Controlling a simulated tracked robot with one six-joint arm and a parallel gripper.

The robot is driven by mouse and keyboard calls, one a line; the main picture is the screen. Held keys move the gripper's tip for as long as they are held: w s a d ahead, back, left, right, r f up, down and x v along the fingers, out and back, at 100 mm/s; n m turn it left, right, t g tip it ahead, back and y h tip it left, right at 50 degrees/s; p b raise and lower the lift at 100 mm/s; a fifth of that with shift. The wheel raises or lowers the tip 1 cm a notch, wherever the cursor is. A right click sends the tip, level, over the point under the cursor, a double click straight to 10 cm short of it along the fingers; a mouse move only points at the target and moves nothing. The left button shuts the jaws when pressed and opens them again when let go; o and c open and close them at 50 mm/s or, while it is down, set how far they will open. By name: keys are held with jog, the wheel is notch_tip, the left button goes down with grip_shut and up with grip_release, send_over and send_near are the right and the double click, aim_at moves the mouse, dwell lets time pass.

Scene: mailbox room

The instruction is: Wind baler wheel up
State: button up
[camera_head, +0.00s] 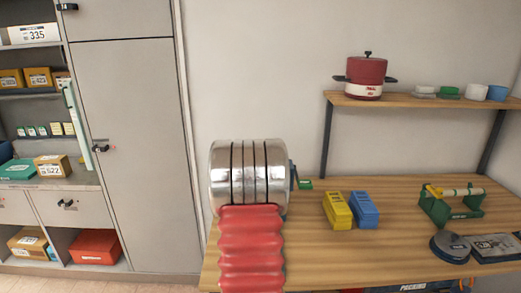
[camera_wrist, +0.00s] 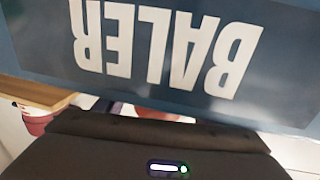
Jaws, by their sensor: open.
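A blue-grey panel with large white letters reading BALER (camera_wrist: 275,60) fills the upper part of the wrist view, upside down and very close. The baler wheel cannot be made out in either view. The dark body of my gripper (camera_wrist: 160,140) spans the bottom of the wrist view, with a small lit indicator. It is open, and nothing is seen held. Its fingertips are not clearly visible.
The wooden table (camera_head: 310,255) holds yellow boxes (camera_head: 337,210), blue boxes (camera_head: 364,209), a green stand with a roll (camera_head: 450,203) and a grey scale (camera_head: 480,247). A shelf (camera_head: 420,102) above carries a red pot (camera_head: 366,78) and cups. A grey cabinet (camera_head: 130,150) stands left.

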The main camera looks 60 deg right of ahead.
jog(key=shift+a, duration=0.1)
jog(key=v, duration=1.3)
jog(key=shift+a, duration=0.35)
jog(key=shift+s, duration=0.1)
jog(key=s+a+r+g+y, duration=0.1)
jog(key=a+r+g, duration=0.1)
jog(key=a, duration=0.5)
jog(key=s+a+r+g, duration=0.1)
jog(key=a+r+g, duration=0.2)
jog(key=a, duration=0.4)
jog(key=a+f+n+t+y, duration=0.1)
jog(key=a+f+n+y, duration=0.2)
jog(key=a, duration=1.2)
jog(key=a+f+n+t+y, duration=0.2)
jog(key=a+n+y, duration=0.4)
jog(key=a, duration=0.9)
jog(key=a+f+n+t+y, duration=0.2)
jog(key=a+f+n+y, duration=0.2)
jog(key=a, duration=1.1)
jog(key=n+y, duration=0.1)
jog(key=y, duration=0.2)
jog(key=shift+s+a, duration=0.2)
jog(key=shift+s, duration=0.15)
